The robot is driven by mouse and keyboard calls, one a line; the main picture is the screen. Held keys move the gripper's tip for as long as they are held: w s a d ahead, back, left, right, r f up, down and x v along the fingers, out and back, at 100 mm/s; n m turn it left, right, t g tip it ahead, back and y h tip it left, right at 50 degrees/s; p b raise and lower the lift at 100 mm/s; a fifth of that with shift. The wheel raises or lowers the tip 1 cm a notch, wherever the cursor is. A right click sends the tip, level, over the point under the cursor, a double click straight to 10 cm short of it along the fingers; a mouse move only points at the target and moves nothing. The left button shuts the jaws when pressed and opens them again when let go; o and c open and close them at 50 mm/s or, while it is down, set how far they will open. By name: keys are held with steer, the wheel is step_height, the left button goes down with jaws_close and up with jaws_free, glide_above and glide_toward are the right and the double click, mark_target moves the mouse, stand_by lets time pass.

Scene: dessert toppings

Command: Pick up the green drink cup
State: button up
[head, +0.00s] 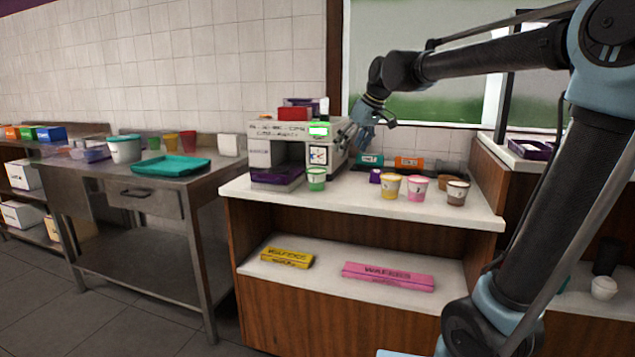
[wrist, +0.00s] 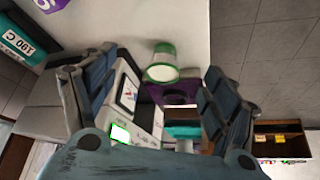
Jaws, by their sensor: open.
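The green drink cup (head: 316,179), white with a green rim and green lower part, stands upright at the front left of the white counter, before the machine. In the wrist view the cup (wrist: 162,66) shows tilted with the picture, beyond my fingertips and roughly between the two fingers. My gripper (head: 374,131) is open and empty. It hangs above and to the right of the cup, next to the machine's right side, clear of the cup.
A white machine (head: 289,130) stands right behind the cup, with a purple tray (head: 275,183) at its foot. Yellow (head: 390,187), pink (head: 417,188) and brown (head: 457,192) cups stand to the right. The counter's front edge (head: 370,216) is close. Counter right of the cup is free.

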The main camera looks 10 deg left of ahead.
mark_target(317, 178)
steer(key=w+a+r+n, duration=0.1)
steer(key=a, duration=0.5)
steer(key=shift+y, duration=0.3)
steer(key=x, duration=1.6)
steer(key=shift+w+d+f, duration=0.25)
steer(key=shift+d, duration=0.05)
steer(key=c, duration=1.3)
